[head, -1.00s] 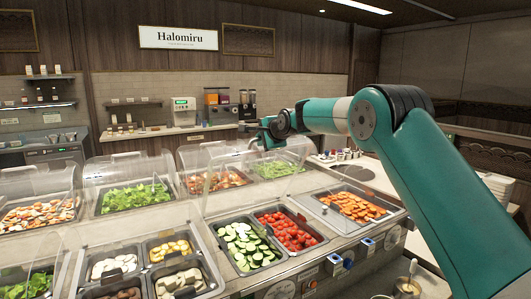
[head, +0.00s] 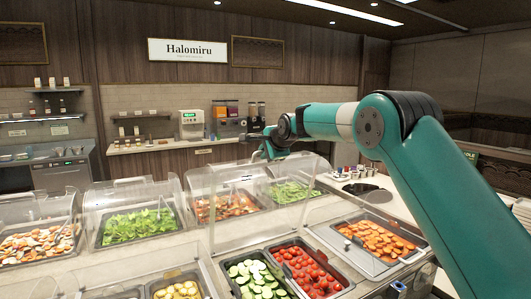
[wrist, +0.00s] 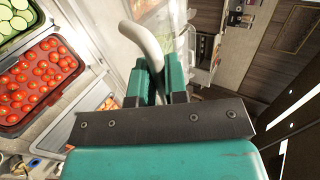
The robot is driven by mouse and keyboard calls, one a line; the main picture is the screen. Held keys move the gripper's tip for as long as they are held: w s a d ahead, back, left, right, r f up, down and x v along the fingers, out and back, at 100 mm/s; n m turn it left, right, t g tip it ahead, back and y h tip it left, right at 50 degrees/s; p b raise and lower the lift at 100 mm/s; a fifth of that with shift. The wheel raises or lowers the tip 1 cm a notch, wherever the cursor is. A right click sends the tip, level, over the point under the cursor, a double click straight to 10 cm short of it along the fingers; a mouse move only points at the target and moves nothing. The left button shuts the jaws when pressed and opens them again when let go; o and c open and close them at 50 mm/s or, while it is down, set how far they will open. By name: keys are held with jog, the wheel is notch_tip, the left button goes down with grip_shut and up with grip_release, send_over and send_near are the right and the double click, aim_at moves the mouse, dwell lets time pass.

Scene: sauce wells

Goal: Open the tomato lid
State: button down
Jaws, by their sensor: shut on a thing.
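The tomato tray (head: 307,268) holds halved red tomatoes beside sliced cucumbers (head: 258,280). It shows uncovered from above in the wrist view (wrist: 38,78). A clear lid panel (head: 265,215) stands raised behind the cucumber and tomato trays. My gripper (head: 266,145) is high above the counter, up and left of the tomatoes in the head view. In the wrist view, my gripper (wrist: 153,75) is shut on a curved cream handle (wrist: 146,42). Its join to the lid is not clearly visible in either view.
Sliced carrots (head: 376,237) lie in a tray right of the tomatoes. Clear hoods cover greens (head: 137,225) and other food along the back row. A worktop with small jars (head: 345,173) is at the right. The air above the tomato tray looks clear.

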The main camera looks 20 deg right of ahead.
jog(key=c, duration=1.4)
grip_release()
jog(key=shift+f, duration=0.15)
jog(key=shift+c, duration=0.2)
jog(key=shift+s+d, duration=0.1)
jog(key=b+v, duration=0.8)
jog(key=v, duration=0.9)
jog(key=shift+s, duration=0.15)
jog(key=s+a+f+n+g+y+b, duration=0.1)
jog(key=s+a+f+n+g, duration=0.1)
jog(key=s+a+f+n, duration=0.3)
jog(key=s+a+f+n+g+b, duration=0.2)
jog(key=s+f+n, duration=0.1)
jog(key=s+f, duration=0.45)
jog(key=s+a+f+n+g+y+b, duration=0.1)
jog(key=s+a+f+n+g, duration=0.15)
jog(key=s+f+n, duration=0.35)
jog(key=s+a+f+n+g+b, duration=0.1)
jog(key=s+f+n, duration=0.3)
jog(key=s, duration=0.7)
jog(key=s+a+f+n+g+b, duration=0.1)
jog(key=s+a+f+n+g, duration=0.1)
jog(key=s+f+n, duration=0.3)
jog(key=s+f+g, duration=0.1)
jog(key=s+f, duration=0.2)
jog(key=s, duration=0.3)
jog(key=shift+s+f, duration=0.2)
